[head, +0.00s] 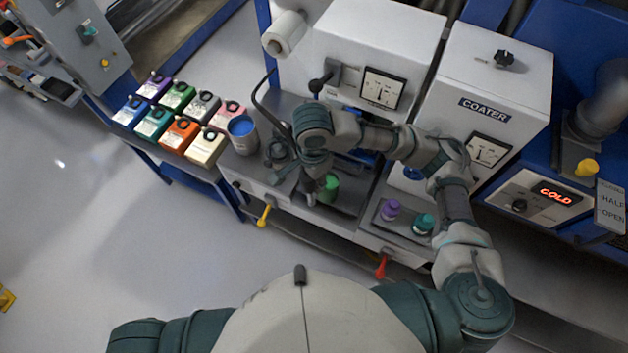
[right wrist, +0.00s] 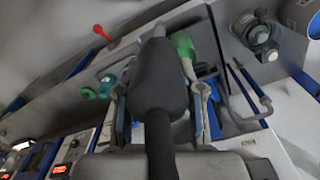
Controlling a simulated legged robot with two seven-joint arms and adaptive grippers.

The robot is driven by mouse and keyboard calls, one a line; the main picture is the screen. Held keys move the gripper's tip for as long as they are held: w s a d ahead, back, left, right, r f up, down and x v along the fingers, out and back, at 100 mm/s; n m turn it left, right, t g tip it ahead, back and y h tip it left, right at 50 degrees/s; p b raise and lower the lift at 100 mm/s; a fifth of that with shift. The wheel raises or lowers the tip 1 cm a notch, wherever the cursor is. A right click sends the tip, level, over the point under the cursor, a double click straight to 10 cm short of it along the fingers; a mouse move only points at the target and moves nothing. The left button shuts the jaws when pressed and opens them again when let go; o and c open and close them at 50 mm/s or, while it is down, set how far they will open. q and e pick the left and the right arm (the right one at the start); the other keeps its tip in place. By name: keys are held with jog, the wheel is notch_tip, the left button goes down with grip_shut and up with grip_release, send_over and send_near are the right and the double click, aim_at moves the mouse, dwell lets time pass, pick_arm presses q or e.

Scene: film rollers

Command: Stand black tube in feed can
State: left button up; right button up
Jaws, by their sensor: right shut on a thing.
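The black tube (right wrist: 160,80) shows large and close in the right wrist view, as a thick dark body narrowing to a thinner stem. My right gripper (right wrist: 160,112) is shut on it, with a finger on each side. In the head view the right gripper (head: 311,188) points down beside a green-topped item, over the grey bench. The feed can seems to be the grey can (head: 242,138) with blue inside, left of the gripper and apart from it. The tube's lower end is hard to make out in the head view. My left gripper is not in view.
A green item (head: 329,187) stands close beside the gripper. Several coloured boxes (head: 180,134) stand left of the can. Purple (head: 390,208) and teal (head: 423,223) pots stand right, below the coater (head: 497,85).

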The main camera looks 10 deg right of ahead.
jog(key=shift+a+r, duration=0.2)
jog(key=shift+r, duration=0.8)
jog(key=shift+a+r, duration=0.2)
jog(key=shift+r, duration=0.75)
jog(key=shift+d+r, duration=0.1)
jog(key=shift+r, duration=0.5)
jog(key=shift+d+r, duration=0.2)
